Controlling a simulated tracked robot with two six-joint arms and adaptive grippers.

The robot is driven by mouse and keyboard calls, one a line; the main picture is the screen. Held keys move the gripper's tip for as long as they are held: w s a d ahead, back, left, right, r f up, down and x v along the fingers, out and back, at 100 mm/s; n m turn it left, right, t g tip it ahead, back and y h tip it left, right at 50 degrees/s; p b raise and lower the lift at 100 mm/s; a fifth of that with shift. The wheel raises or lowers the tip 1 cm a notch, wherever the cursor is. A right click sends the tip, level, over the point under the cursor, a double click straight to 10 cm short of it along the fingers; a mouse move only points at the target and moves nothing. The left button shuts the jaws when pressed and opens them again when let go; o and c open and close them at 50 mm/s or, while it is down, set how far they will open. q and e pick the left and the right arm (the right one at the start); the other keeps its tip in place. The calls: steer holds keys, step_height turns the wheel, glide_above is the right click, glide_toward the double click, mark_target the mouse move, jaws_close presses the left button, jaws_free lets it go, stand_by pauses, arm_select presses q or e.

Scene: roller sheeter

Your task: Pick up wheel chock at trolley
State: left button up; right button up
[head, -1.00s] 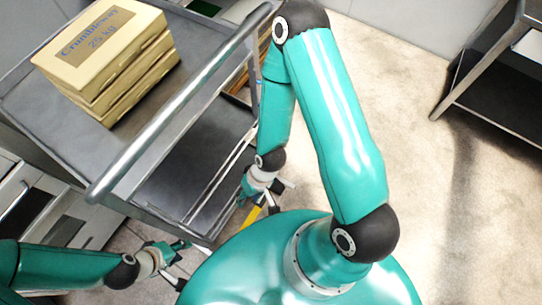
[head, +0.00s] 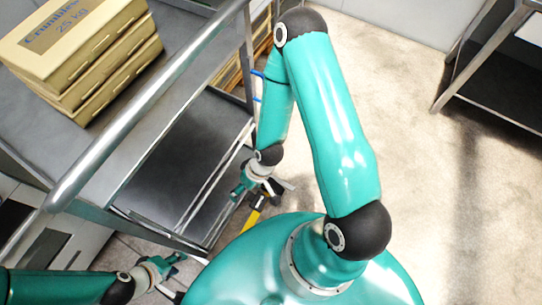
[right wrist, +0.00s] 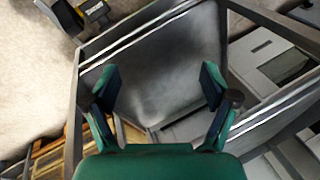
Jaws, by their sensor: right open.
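The wheel chock, yellow and black, shows in the head view (head: 252,217) on the floor beside the trolley, partly hidden by my right gripper. It also seems to show at the top left of the right wrist view (right wrist: 96,10). My right gripper (head: 262,186) is above and close to it in the head view. In the right wrist view the gripper (right wrist: 158,88) is open, with nothing between its fingers. My left gripper (head: 176,276) is at the lower left, its fingers apart and empty. The grey metal trolley (head: 118,135) fills the left side.
Several stacked cream sacks or boxes (head: 75,45) stand on the trolley's upper shelf. Its thick push rail (head: 150,95) runs near my right arm. A metal table (head: 490,75) stands at the upper right. The floor between is clear.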

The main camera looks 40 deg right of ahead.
steer(key=w+d+f+n+t+h+b, duration=0.1)
steer(key=d+f+b, duration=0.7)
steer(key=f, duration=0.5)
steer(key=d+f+n+t+h+b, duration=0.1)
steer(key=d+f+n+b, duration=0.1)
steer(key=d+f+b, duration=0.65)
steer(key=w+d+f+n+t+h+b, duration=0.1)
steer(key=d+f+b, duration=0.3)
steer(key=f+b, duration=0.9)
steer(key=x, duration=0.4)
steer(key=s+x, duration=0.1)
steer(key=x, duration=0.4)
steer(key=b+x, duration=0.1)
steer(key=x, duration=0.4)
steer(key=shift+s+a+f, duration=0.2)
steer(key=shift+s+f, duration=0.1)
steer(key=shift+f, duration=0.15)
steer(key=b+x, duration=0.3)
steer(key=x, duration=0.2)
steer(key=shift+w+a+f+b, duration=0.1)
steer(key=shift+w+a+b, duration=0.1)
steer(key=shift+b, duration=0.1)
steer(key=shift+c, duration=0.3)
steer(key=c, duration=1.5)
